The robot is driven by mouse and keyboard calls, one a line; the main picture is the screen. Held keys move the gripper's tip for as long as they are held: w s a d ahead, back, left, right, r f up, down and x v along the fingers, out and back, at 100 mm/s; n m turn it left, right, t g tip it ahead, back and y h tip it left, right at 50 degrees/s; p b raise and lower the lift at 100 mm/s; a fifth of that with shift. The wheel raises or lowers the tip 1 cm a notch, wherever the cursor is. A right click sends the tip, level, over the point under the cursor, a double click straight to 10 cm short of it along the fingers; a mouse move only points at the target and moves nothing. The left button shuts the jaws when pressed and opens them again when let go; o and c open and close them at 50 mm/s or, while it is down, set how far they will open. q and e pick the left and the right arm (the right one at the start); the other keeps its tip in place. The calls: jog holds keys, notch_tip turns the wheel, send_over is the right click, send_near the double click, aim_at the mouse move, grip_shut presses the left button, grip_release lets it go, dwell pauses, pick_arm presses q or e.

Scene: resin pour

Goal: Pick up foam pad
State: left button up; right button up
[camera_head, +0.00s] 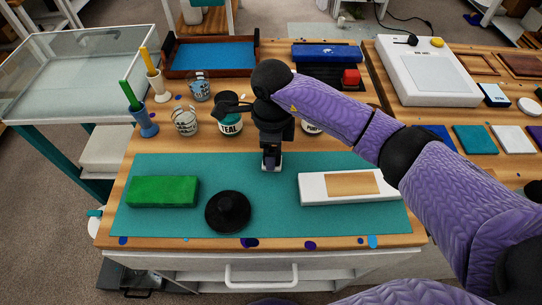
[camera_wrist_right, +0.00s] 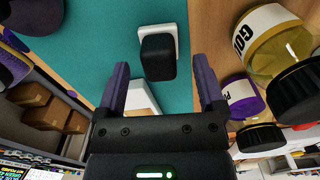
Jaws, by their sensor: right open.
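A small block with a black upper part and a white base, likely the foam pad, stands on the teal mat (camera_head: 300,222). In the right wrist view this block (camera_wrist_right: 158,55) lies just beyond and between my fingertips. In the head view only its white base shows, under my gripper. My right gripper (camera_head: 271,158) points down over it, open and empty. Its two purple fingers are spread in the right wrist view (camera_wrist_right: 160,70). I cannot tell the exact height of the fingertips over the block. My left gripper is not in view.
A green block (camera_head: 162,191) and a black round stand (camera_head: 228,212) sit left on the mat. A white board with a tan panel (camera_head: 350,186) lies right. Pots and cups, including a teal-labelled pot (camera_head: 230,125), stand behind the gripper.

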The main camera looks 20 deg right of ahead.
jog(key=shift+f, duration=1.25)
grip_shut()
notch_tip(320, 180, up, 10)
jog(key=shift+r+p, duration=0.1)
jog(key=shift+p, duration=0.95)
jog(key=c, duration=0.7)
grip_release()
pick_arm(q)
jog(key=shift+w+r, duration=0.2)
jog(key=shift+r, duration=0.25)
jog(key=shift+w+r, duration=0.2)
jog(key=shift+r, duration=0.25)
pick_arm(e)
grip_shut()
